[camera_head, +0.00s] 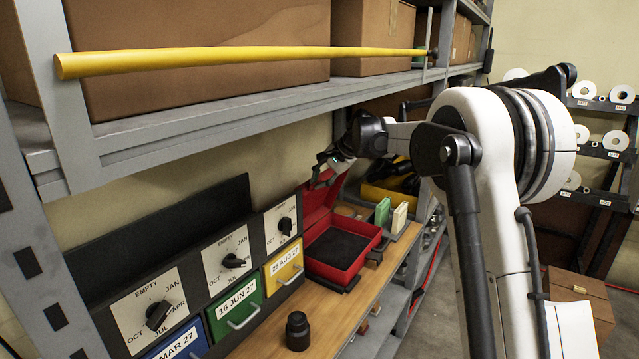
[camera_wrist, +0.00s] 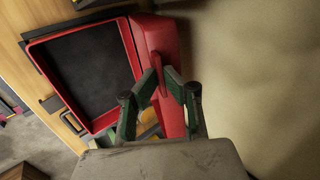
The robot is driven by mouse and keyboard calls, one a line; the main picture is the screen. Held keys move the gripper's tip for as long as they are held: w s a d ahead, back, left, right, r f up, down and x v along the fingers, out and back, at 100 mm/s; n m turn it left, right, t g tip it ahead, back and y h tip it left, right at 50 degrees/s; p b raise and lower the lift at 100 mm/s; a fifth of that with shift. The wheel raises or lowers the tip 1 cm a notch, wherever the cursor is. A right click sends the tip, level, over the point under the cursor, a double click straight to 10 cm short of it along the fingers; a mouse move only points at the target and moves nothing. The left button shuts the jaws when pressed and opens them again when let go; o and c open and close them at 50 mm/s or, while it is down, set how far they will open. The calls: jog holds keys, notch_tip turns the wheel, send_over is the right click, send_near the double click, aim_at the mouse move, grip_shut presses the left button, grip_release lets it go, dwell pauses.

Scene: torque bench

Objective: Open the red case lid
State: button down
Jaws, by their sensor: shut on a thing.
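The red case (camera_head: 366,262) stands on the wooden bench with a dark lining inside. Its red lid (camera_head: 318,204) is raised at the back, and the inside of the case is exposed. In the wrist view the case (camera_wrist: 107,121) is at the upper left and the lid (camera_wrist: 154,37) stands along its right side. My gripper (camera_wrist: 162,80) is shut on the edge of the red lid, with a green-padded finger on either side. In the head view my gripper (camera_head: 336,160) is at the top of the lid, and its fingertips are hard to make out.
A row of dials and dated drawers (camera_head: 240,305) stands left of the case. A black bottle (camera_head: 298,332) is in front. Green and cream blocks (camera_head: 399,217) and a yellow bin (camera_head: 385,196) are to the right. A shelf with a yellow bar (camera_head: 240,57) overhangs the bench.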

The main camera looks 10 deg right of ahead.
jog(key=c, duration=1.9)
grip_release()
jog(key=shift+d+r, duration=0.1)
jog(key=shift+s+d+r, duration=0.15)
jog(key=shift+s+r, duration=0.05)
jog(key=shift+r, duration=0.1)
jog(key=s+d, duration=0.8)
jog(key=shift+s+d, duration=0.2)
jog(key=shift+d, duration=0.2)
